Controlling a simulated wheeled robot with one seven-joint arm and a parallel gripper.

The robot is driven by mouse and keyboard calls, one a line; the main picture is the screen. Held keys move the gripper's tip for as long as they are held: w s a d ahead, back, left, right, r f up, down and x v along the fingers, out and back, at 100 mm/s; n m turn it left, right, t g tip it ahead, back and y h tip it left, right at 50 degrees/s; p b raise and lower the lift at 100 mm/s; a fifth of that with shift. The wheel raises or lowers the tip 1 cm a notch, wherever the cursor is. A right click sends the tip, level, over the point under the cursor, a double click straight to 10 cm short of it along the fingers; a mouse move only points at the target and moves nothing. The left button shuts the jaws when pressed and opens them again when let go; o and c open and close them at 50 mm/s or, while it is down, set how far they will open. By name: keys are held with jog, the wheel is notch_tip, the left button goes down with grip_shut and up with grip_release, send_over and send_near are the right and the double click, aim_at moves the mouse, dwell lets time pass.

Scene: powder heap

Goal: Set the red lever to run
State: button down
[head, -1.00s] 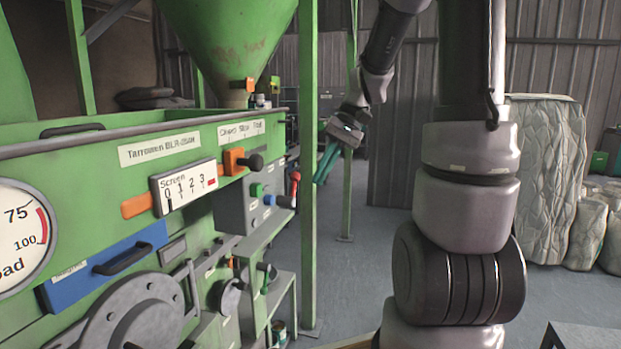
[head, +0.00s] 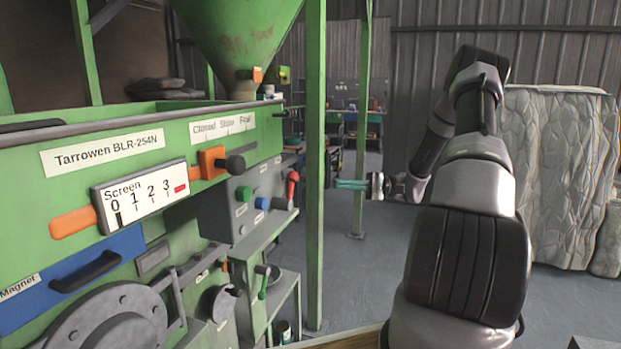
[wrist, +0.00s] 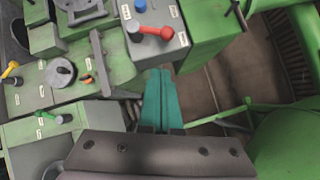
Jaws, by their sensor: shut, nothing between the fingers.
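The red lever (head: 292,187) sits on the right side of a grey control box (head: 232,215) on the green machine, its knob pointing up in the head view. In the wrist view the red lever (wrist: 149,32) lies across the box near small white labels, too small to read. My gripper (head: 340,184) has teal fingers, shut and empty, pointing left toward the lever just right of a green post. In the wrist view my gripper (wrist: 160,72) is below the lever, apart from it.
A green button (head: 243,193) and a blue button (head: 262,203) are beside the lever. The green post (head: 315,160) stands between lever and gripper in the head view. An orange-handled slide (head: 212,162) and a screen gauge (head: 140,195) are on the machine.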

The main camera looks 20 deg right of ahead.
jog(key=shift+w+d+f+t+y, duration=0.2)
jog(key=shift+w+d+y, duration=0.1)
jog(key=shift+d, duration=0.15)
jog(key=shift+w+d+f+t+y, duration=0.2)
jog(key=shift+w+d, duration=0.1)
jog(key=shift+d, duration=0.1)
jog(key=shift+a, duration=0.1)
jog(key=s+x, duration=0.2)
jog(key=x, duration=1)
jog(key=shift+s+a+r, duration=0.3)
jog(key=shift+s+r, duration=0.05)
jog(key=shift+r, duration=0.15)
